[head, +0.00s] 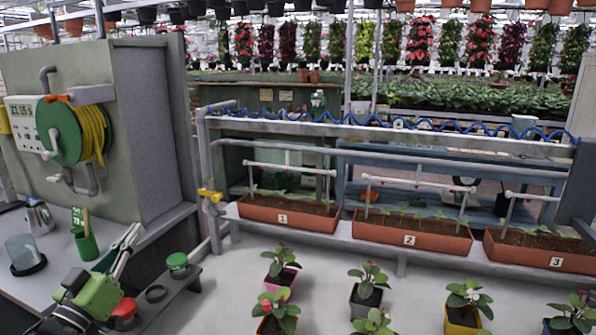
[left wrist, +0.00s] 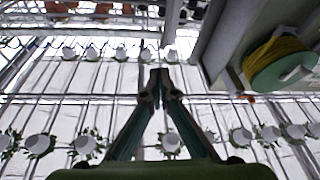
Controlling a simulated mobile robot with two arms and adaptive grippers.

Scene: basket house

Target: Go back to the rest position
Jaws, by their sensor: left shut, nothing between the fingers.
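My left gripper (head: 130,236) shows at the lower left of the head view, over the grey bench. Its green body is at the bottom and its fingers point up and to the right. In the left wrist view its two fingers (left wrist: 160,78) come together at the tips, with nothing between them. My right gripper is in neither view.
A green cup (head: 87,246), a glass jar (head: 22,252) and a metal jug (head: 39,217) stand on the bench. A hose reel (head: 60,130) hangs on the cabinet (head: 155,120). Numbered planters (head: 410,236) and several potted plants (head: 368,288) are to the right.

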